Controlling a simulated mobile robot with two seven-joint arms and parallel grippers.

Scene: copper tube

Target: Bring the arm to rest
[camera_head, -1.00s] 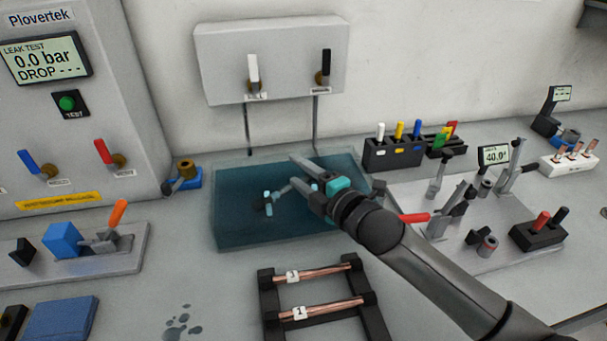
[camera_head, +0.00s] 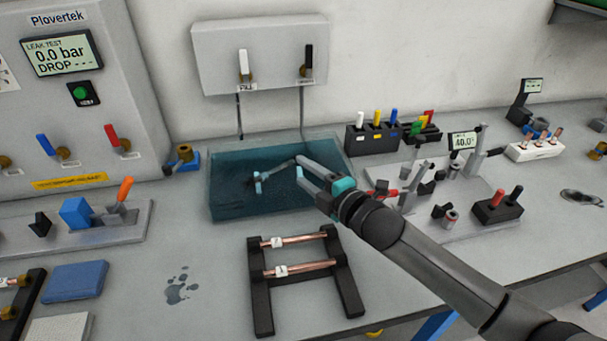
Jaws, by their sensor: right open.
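My right gripper (camera_head: 311,178) reaches in from the lower right, with its arm stretched across the table. Its two grey fingers are spread apart with nothing between them. It is over the right part of the blue see-through water tank (camera_head: 222,206); how high above it is hard to tell. My left gripper is not in view.
A black rack (camera_head: 262,300) holding copper tubes stands in front of the tank. A leak tester (camera_head: 60,110) stands left. A clamp fixture plate (camera_head: 460,222) and colour-handled tool holders (camera_head: 375,140) are at right. Wet spots (camera_head: 178,287) mark the table front.

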